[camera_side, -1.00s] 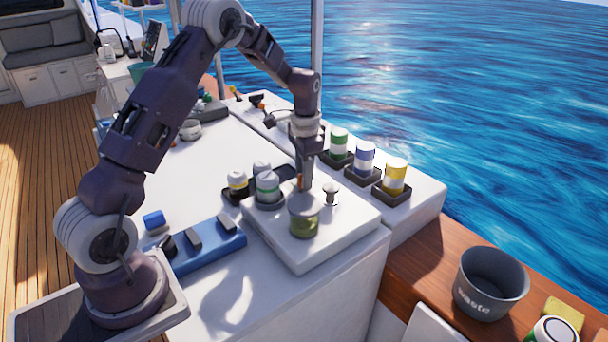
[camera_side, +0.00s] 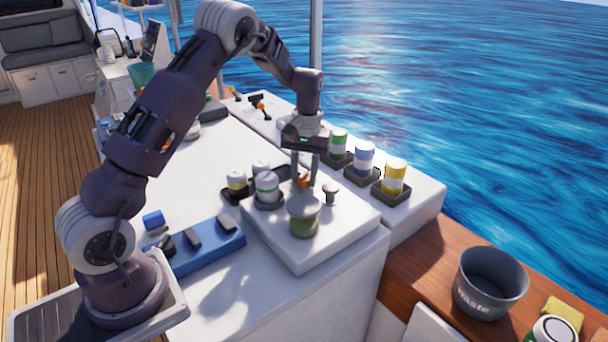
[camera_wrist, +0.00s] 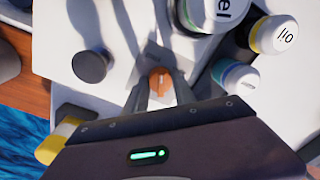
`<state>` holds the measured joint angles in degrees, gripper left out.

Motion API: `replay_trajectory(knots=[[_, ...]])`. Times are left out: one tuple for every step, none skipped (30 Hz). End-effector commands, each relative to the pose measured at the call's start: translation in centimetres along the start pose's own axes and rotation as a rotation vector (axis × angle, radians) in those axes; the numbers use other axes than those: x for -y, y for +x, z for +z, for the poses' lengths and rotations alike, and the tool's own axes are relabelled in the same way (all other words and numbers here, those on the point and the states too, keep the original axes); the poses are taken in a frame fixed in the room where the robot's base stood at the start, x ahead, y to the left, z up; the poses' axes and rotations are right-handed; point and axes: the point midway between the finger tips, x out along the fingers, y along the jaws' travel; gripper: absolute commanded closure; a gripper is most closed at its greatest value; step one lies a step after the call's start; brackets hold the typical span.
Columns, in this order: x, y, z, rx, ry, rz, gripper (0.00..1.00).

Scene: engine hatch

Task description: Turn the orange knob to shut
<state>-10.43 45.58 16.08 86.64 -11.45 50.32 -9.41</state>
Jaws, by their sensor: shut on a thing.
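The orange knob (camera_wrist: 159,86) sits on the white raised block (camera_side: 339,221), and it also shows small in the side view (camera_side: 304,181). My gripper (camera_wrist: 158,90) points down over the block with one finger on each side of the knob. It is shut on the knob. In the side view my gripper (camera_side: 304,178) stands behind the green jar with the grey lid (camera_side: 304,217), whose top is close to the fingertips. The knob's lower part and any marks around it are hidden or too small to read.
Green, blue and yellow canisters (camera_side: 395,177) sit in dark holders behind. A blue tool tray (camera_side: 205,250) lies at left, and a waste bucket (camera_side: 490,285) at right.

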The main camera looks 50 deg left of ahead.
Motion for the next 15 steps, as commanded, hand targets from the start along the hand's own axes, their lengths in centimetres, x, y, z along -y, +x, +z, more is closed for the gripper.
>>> replay_trajectory(knots=[[-0.05, -0.11, -0.09, -0.002, -0.035, 0.001, 1.00], [-0.06, -0.11, -0.09, 0.000, -0.061, 0.001, 1.00], [-0.06, -0.12, -0.10, 0.001, -0.094, 0.002, 1.00], [-0.05, -0.12, -0.10, 0.002, -0.117, 0.002, 1.00], [-0.04, -0.12, -0.11, 0.004, -0.139, 0.001, 1.00], [-0.04, -0.12, -0.11, 0.005, -0.167, 0.001, 1.00], [-0.04, -0.12, -0.11, 0.006, -0.186, 0.001, 1.00], [-0.06, -0.12, -0.11, 0.007, -0.206, 0.001, 1.00], [-0.08, -0.12, -0.12, 0.008, -0.230, 0.002, 1.00], [-0.09, -0.12, -0.12, 0.009, -0.246, 0.002, 1.00], [-0.09, -0.12, -0.13, 0.009, -0.262, 0.002, 1.00], [-0.08, -0.12, -0.14, 0.010, -0.282, 0.002, 1.00], [-0.07, -0.12, -0.14, 0.010, -0.295, 0.002, 1.00], [-0.07, -0.12, -0.15, 0.011, -0.308, 0.002, 1.00], [-0.06, -0.11, -0.15, 0.012, -0.322, 0.002, 1.00]])
